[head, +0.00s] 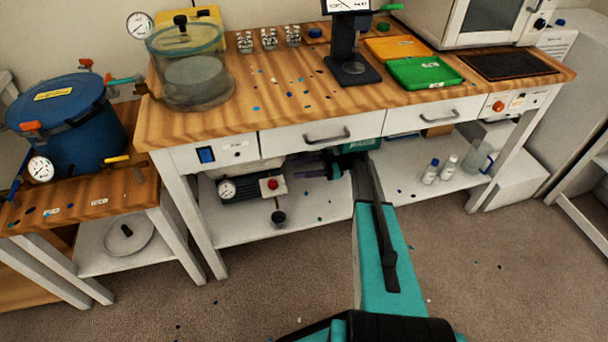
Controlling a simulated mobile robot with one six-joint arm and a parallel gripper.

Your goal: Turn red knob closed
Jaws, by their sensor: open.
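A red knob (272,184) is on the front of a dark pump (243,190) on the bench's lower shelf, beside a round gauge (227,190). My gripper (302,167) is under the bench top, to the right of the pump, with its fingers pointing left towards it. The gripper is open and looks apart from the knob. Other red parts are in view: a red-orange handle (31,126) and a red one (86,63) on the blue pressure pot, and an orange-red button (498,106) on the bench's right panel. How far the knob is turned cannot be told.
The wooden bench top (290,110) is just above my gripper, and drawers (320,136) hang below it. A small black cup (278,218) stands below the pump. White bottles (448,168) and a clear jug (480,158) stand right on the shelf. Floor in front is mostly clear.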

